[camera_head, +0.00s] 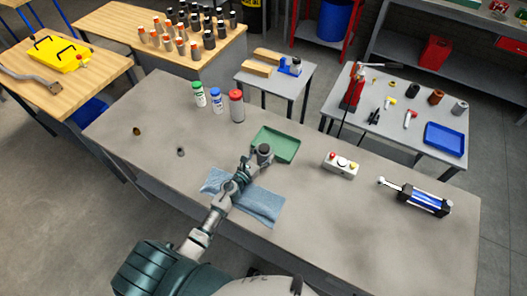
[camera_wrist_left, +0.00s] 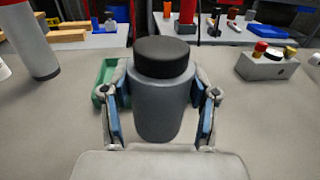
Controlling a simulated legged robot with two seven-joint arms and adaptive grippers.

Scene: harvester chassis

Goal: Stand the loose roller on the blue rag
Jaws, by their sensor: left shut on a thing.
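The roller (camera_head: 264,150) is a grey cylinder with a black top. It stands upright in the left wrist view (camera_wrist_left: 160,105), between the two blue-padded fingers of my left gripper (camera_wrist_left: 160,112). In the head view my left gripper (camera_head: 257,160) is shut on it, just beyond the far edge of the blue rag (camera_head: 262,205) and beside the green tray. The rag lies flat on the grey table, partly hidden under my left arm. I cannot tell whether the roller's base touches the table. My right gripper is not in view.
The green tray (camera_head: 277,145) lies just beyond the roller. Spray cans, such as a red-capped one (camera_head: 237,108), stand at the back. A button box (camera_head: 341,166) and a blue-black cylinder device (camera_head: 422,199) lie right. Two small parts (camera_head: 137,131) lie left.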

